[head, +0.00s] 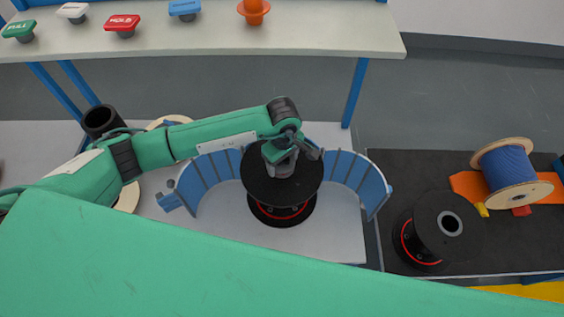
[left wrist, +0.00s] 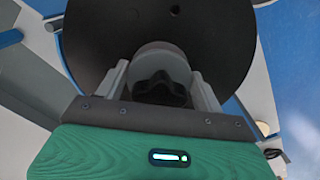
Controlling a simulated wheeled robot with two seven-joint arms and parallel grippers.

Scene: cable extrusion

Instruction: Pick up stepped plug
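A grey round piece with a black knob, which may be the stepped plug (left wrist: 160,60), sits at the centre of a black spool (head: 256,184) in the blue curved cradle. My left gripper (head: 283,160) is above the spool's centre, pointing down. In the left wrist view its two fingers (left wrist: 163,85) stand on either side of the grey piece. I cannot tell whether they touch it. An orange stepped piece (head: 254,12) stands on the rear shelf, far from the gripper. My right gripper is not in view.
The blue cradle walls (head: 345,172) curve around the spool. A second black spool (head: 432,228) and a blue cable reel (head: 508,170) lie on the black mat to the right. The shelf (head: 330,32) holds several labelled pieces. Wooden discs lie partly behind my left arm.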

